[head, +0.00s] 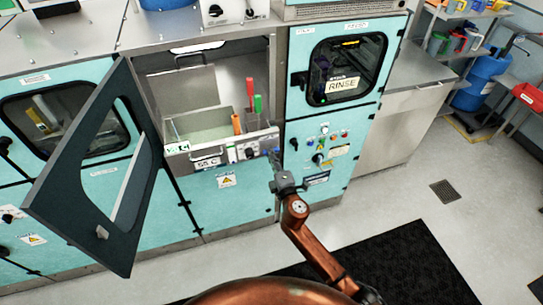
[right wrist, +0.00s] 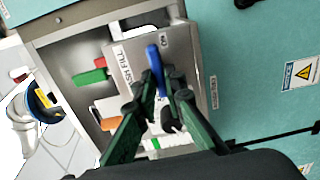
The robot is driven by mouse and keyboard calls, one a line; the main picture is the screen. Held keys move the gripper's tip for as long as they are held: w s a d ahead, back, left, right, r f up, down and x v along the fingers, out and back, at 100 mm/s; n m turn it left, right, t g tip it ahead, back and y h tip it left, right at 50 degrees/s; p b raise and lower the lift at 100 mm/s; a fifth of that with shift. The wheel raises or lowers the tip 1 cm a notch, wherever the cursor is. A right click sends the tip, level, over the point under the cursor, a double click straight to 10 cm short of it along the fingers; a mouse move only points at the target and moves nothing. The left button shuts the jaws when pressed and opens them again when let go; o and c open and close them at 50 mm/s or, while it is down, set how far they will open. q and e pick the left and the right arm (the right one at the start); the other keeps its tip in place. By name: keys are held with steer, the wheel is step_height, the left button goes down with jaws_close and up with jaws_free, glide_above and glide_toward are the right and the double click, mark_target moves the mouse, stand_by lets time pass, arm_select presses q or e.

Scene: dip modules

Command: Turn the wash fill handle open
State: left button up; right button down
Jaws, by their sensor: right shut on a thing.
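The wash fill handle (right wrist: 154,60) is a blue lever beside the "WASH FILL" label on the grey panel. In the right wrist view its blue end sticks out past my right gripper (right wrist: 161,82), whose dark green fingers are closed on it. In the head view my right gripper (head: 277,164) reaches the right end of the grey control panel (head: 220,154), and the small handle is mostly hidden by it. My left gripper is not in view.
The dark-framed door (head: 62,188) of the wash module stands open at left. Red, green and orange handles (head: 258,104) stand in the open bay. The "RINSE" module (head: 330,130) is just right. A black mat (head: 395,262) lies on the floor, with clear floor further right.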

steer(key=shift+f, duration=0.1)
steer(key=c, duration=2)
jaws_free()
steer(key=v, duration=1.2)
